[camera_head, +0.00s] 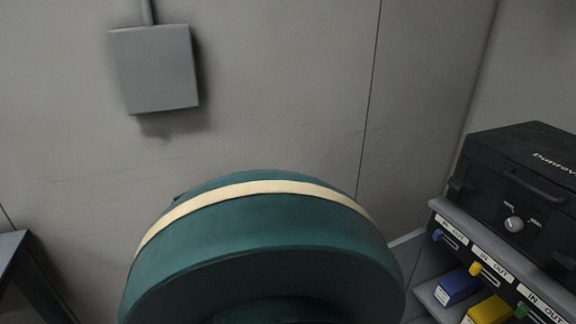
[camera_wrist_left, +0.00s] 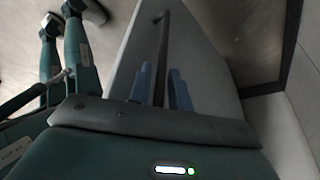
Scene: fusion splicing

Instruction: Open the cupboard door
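In the left wrist view, a pale grey panel (camera_wrist_left: 203,62), which looks like the cupboard door, stretches away from my left gripper (camera_wrist_left: 160,78). A thin dark bar handle (camera_wrist_left: 163,40) runs along the panel. The two blue fingers lie close on either side of the bar and appear shut on it; the exact contact is hard to see. A dark frame edge and dark area lie to the panel's right. The head view shows neither gripper nor any clearly recognisable cupboard door. My right gripper is out of view.
In the head view, a grey wall box (camera_head: 154,68) hangs at upper left. At right, a black case (camera_head: 522,190) stands on a shelf unit (camera_head: 486,258) with a blue box (camera_head: 458,287) and a yellow box (camera_head: 490,309). A dark piece of furniture (camera_head: 28,282) shows at lower left.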

